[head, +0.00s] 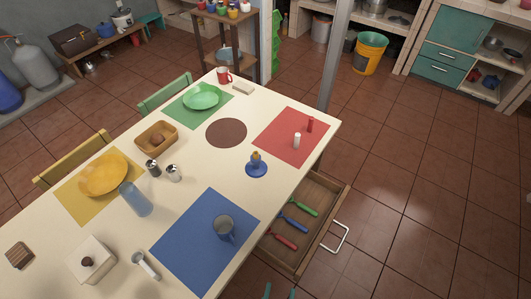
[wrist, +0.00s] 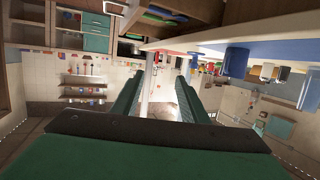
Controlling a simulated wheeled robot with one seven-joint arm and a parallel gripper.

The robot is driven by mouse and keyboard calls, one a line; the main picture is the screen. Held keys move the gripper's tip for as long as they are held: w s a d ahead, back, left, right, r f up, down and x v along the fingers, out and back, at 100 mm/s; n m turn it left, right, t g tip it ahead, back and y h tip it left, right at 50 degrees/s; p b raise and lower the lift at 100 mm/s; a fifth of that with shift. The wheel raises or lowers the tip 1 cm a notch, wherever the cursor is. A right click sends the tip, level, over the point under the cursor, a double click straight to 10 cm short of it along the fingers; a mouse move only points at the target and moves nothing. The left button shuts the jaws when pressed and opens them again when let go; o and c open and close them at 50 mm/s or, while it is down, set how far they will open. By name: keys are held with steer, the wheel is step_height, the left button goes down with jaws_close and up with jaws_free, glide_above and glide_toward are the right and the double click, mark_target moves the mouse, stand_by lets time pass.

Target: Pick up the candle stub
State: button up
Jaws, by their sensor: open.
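A small yellowish-brown stub (head: 256,156), which looks like the candle stub, stands upright in a blue holder (head: 256,169) on the table, right of the middle. A short white cylinder (head: 297,141) stands on the red mat beyond it; I cannot tell what it is. My gripper (head: 280,292) shows only as two green fingertips at the bottom edge, well short of the holder and beyond the table's edge. In the wrist view my gripper (wrist: 158,90) is open, with nothing between its fingers. I cannot make out the stub surely in that view.
An open drawer (head: 323,219) with several coloured-handled utensils juts from the table's right side, between my gripper and the red mat (head: 277,149). Bare tabletop surrounds the blue holder.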

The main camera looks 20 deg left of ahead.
steer(key=w+a+f+y, duration=0.1)
steer(key=w+a+f, duration=0.2)
steer(key=w, duration=0.8)
steer(key=n+g+y, duration=0.2)
steer(key=n, duration=0.1)
glide_toward(256, 153)
steer(key=shift+x, duration=4.1)
jaws_close()
